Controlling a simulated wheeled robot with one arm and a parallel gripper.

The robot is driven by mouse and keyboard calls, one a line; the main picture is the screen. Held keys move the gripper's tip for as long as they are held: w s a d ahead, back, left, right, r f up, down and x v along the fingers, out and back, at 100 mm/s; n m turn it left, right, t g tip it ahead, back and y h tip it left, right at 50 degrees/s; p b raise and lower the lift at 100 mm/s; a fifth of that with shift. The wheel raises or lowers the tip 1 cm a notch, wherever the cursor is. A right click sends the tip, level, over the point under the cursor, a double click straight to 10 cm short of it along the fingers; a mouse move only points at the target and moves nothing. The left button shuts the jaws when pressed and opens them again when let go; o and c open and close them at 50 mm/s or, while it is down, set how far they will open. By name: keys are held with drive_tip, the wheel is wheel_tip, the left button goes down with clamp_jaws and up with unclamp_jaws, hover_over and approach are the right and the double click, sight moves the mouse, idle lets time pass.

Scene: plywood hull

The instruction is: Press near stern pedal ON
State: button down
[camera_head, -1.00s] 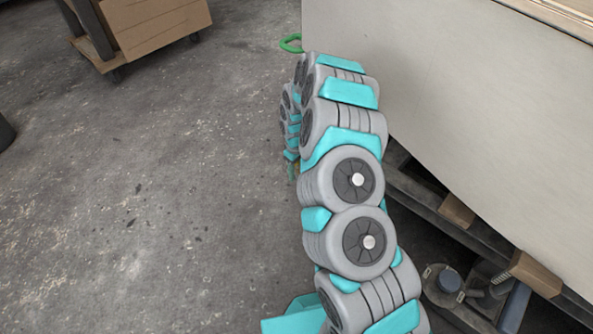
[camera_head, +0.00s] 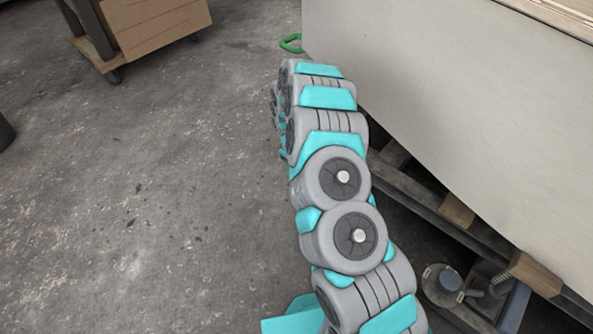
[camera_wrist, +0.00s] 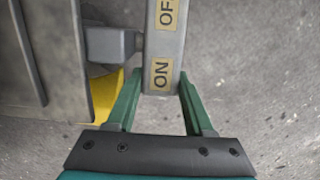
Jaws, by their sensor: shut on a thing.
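A grey pedal bar with tan OFF and ON labels (camera_wrist: 168,48) runs down from the top in the wrist view. Its ON end points toward my gripper (camera_wrist: 162,80). The two green fingers stand on either side of the ON end, and the gripper is shut on the pedal there. A grey bracket (camera_wrist: 110,44) joins the pedal's left side.
The pale hull panel (camera_head: 440,110) fills the right, above a dark frame (camera_head: 428,202) with wooden blocks (camera_head: 537,273). A wheeled cart with boxes (camera_head: 150,30) stands at upper left.

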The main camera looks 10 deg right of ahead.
drive_tip(key=shift+w+a+f+g+h, duration=0.2)
drive_tip(key=shift+f+g+h, duration=0.35)
drive_tip(key=shift+g, duration=0.3)
drive_tip(key=shift+w+a+f+g+h, duration=0.15)
drive_tip(key=shift+f+g+h, duration=0.2)
drive_tip(key=shift+g+h, duration=0.4)
drive_tip(key=shift+s+d+f+g, duration=0.1)
drive_tip(key=shift+f+g, duration=0.1)
drive_tip(key=shift+g, duration=0.3)
drive_tip(key=shift+f+g+h, duration=0.1)
drive_tip(key=shift+g+h, duration=0.2)
drive_tip(key=shift+h, duration=0.1)
drive_tip(key=shift+c, duration=1.4)
unclamp_jaws()
